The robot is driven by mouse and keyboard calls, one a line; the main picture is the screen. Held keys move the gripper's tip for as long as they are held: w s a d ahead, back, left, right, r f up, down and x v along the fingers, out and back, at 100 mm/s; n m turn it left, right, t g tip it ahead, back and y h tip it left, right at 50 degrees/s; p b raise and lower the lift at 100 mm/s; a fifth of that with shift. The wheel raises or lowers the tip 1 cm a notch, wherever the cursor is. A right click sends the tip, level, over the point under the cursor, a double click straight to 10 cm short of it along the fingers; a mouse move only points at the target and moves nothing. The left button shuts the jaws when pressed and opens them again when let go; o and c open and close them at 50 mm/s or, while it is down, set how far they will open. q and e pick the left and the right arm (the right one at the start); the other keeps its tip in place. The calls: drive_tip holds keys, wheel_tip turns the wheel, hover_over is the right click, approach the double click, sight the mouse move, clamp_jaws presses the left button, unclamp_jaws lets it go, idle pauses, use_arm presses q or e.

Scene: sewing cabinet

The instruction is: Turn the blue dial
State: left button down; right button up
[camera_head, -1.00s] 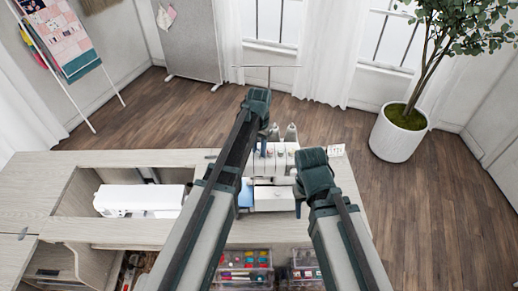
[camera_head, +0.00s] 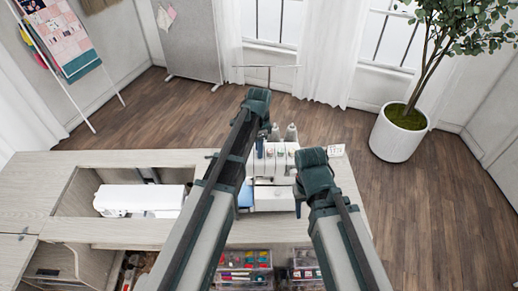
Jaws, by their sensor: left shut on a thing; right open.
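A white serger-type sewing machine (camera_head: 272,198) stands on the cabinet top, with thread cones at its back and small dials across its front. My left gripper (camera_head: 262,135) is at the machine's left side, largely hidden behind its own arm. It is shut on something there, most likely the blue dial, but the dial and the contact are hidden. My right gripper (camera_head: 298,207) hangs open and empty at the machine's right side. A light blue thing (camera_head: 245,196) shows between my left arm and the machine; I cannot tell what it is.
A second white sewing machine (camera_head: 140,198) lies in the cabinet opening at left. Clear boxes of colourful supplies (camera_head: 245,262) sit below the front edge. The cabinet top (camera_head: 120,158) is bare behind the left machine.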

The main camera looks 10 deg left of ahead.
use_arm(q)
drive_tip(key=m, duration=0.4)
drive_tip(key=shift+m, duration=2.3)
drive_tip(key=c, duration=0.6)
unclamp_jaws()
wheel_tip(320, 180, up, 14)
drive_tip(key=p, duration=1.4)
